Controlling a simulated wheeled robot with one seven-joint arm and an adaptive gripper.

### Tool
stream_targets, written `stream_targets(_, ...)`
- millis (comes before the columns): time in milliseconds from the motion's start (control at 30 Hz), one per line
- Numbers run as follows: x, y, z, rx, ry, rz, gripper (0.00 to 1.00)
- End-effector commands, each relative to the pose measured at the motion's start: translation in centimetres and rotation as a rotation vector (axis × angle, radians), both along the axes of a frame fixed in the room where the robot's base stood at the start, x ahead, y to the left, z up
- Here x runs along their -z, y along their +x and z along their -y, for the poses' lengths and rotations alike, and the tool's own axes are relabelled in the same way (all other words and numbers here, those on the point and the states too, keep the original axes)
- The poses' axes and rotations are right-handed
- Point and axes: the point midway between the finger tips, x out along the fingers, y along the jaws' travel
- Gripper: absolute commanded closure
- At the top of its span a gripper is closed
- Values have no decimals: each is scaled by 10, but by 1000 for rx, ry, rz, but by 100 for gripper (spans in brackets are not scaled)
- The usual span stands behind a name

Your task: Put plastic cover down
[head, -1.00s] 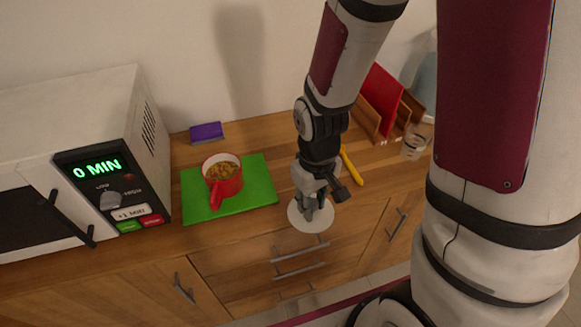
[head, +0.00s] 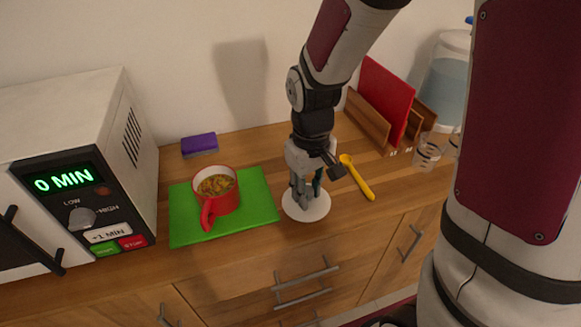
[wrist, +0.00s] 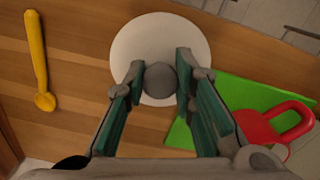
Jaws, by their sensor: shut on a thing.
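The plastic cover (head: 318,207) is a white disc with a round grey knob (wrist: 160,78). In the head view it is at the counter's front part, just right of the green board. In the wrist view the white disc (wrist: 134,45) lies beyond my fingertips. My gripper (head: 306,196) points down over the cover, and its two fingers (wrist: 160,82) are closed on either side of the knob. The cover looks level and at or very close to the counter; whether it touches is hard to tell.
A red mug (head: 222,201) of food stands on the green board (head: 262,196). A yellow spoon (head: 358,178) lies right of the cover. A microwave (head: 75,130) is at left, a purple sponge (head: 199,144) behind. A rack (head: 368,120) and glasses (head: 428,151) are at right.

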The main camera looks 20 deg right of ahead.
Motion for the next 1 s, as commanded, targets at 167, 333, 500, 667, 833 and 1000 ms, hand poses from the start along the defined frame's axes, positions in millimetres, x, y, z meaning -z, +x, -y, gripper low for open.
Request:
stream_targets(167, 5, 42, 4, 0, 0, 0, 100)
stream_targets(333, 6, 65, 6, -1, 0, 1, 100)
stream_targets(500, 11, 70, 7, -1, 0, -1, 100)
stream_targets(667, 31, 69, 7, -1, 0, -4, 100)
stream_targets(833, 43, 70, 7, -1, 0, 1, 100)
stream_targets(1000, 42, 69, 7, -1, 0, 1, 100)
